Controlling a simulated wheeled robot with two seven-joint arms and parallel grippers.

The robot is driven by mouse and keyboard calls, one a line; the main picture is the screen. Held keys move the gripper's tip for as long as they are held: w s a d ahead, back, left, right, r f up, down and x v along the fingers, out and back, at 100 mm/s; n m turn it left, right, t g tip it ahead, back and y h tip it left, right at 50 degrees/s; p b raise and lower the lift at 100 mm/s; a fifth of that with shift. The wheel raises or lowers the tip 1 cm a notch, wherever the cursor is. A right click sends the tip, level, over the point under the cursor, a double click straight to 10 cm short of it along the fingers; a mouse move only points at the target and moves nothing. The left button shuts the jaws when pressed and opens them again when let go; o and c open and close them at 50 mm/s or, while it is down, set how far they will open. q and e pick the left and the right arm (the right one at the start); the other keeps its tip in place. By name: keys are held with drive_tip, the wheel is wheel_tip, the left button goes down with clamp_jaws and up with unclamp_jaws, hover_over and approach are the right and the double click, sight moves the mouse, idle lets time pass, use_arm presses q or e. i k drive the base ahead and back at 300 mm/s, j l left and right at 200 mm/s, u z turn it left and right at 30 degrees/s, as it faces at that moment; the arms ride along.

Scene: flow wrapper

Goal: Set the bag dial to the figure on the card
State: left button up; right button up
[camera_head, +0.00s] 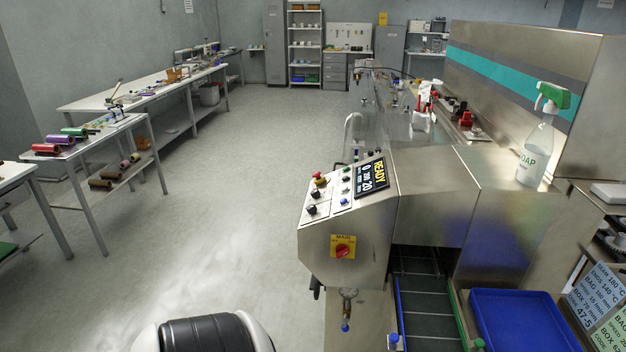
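The control panel (336,193) of the steel flow wrapper stands in the middle of the head view. Neither gripper is in view.
A red main switch (343,247) is on the panel's front. A conveyor (428,300) and a blue tray (521,292) lie right of it. A soap spray bottle (535,150) stands on the machine. Benches (150,92) line the left; the floor (215,210) between is clear.

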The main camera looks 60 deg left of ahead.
sight(315, 194)
drive_tip(key=u, duration=2)
drive_tip(key=i+j, duration=0.1)
drive_tip(key=j, duration=0.15)
drive_tip(key=i+j, duration=0.15)
drive_tip(key=j, duration=0.15)
drive_tip(key=i+j, duration=0.1)
drive_tip(key=j, duration=0.15)
